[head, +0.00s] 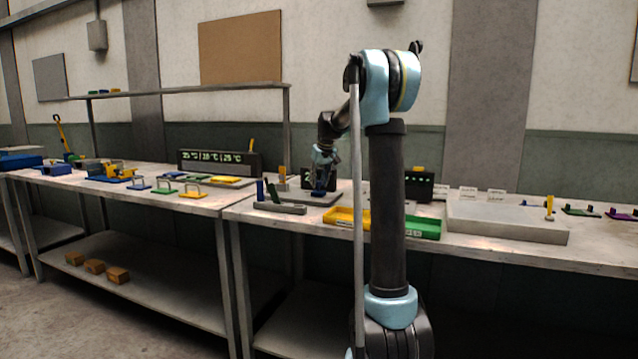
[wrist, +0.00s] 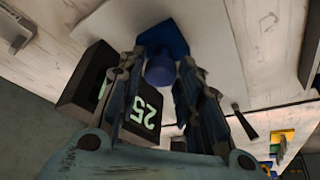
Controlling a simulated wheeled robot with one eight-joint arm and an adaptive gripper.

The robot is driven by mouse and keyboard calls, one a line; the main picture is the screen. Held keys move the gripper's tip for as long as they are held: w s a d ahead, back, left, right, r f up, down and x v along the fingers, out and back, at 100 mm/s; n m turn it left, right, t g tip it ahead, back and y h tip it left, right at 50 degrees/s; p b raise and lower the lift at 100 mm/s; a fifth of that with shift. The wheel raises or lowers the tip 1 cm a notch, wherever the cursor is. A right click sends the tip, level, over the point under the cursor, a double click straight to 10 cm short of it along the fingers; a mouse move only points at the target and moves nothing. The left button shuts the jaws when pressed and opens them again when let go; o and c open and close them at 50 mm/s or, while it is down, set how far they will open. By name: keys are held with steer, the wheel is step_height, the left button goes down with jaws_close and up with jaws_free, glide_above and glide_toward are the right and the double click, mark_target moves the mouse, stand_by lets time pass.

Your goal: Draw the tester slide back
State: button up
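My gripper (head: 322,180) points down over a grey base plate (head: 318,198) on the right-hand bench. In the wrist view, the two fingers of my gripper (wrist: 163,65) stand on either side of a round blue knob (wrist: 160,70). A flat blue piece (wrist: 166,36) lies at the knob, probably the tester slide. Whether the fingers press on the knob or stand slightly apart from it cannot be told. A dark display (head: 307,178) stands beside the gripper; in the wrist view this display (wrist: 146,110) reads 25. In the head view my gripper hides the knob.
A grey holder with blue and green upright pieces (head: 279,207) sits in front on the left. A yellow tray (head: 347,217) and a green tray (head: 422,227) lie along the front edge.

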jaws_close()
steer(key=w+a, duration=0.1)
steer(key=a, duration=0.1)
steer(key=w+a, duration=0.1)
steer(key=a, duration=0.1)
steer(key=w+a, duration=0.1)
steer(key=a, duration=0.2)
steer(key=shift+w, duration=0.3)
steer(key=shift+a, duration=0.1)
steer(key=o, duration=0.7)
jaws_free()
steer(key=shift+c, duration=0.2)
steer(key=shift+r, duration=0.1)
steer(key=shift+s+r, duration=0.15)
steer(key=shift+r, duration=0.1)
steer(key=v, duration=1.1)
steer(key=shift+s, duration=0.15)
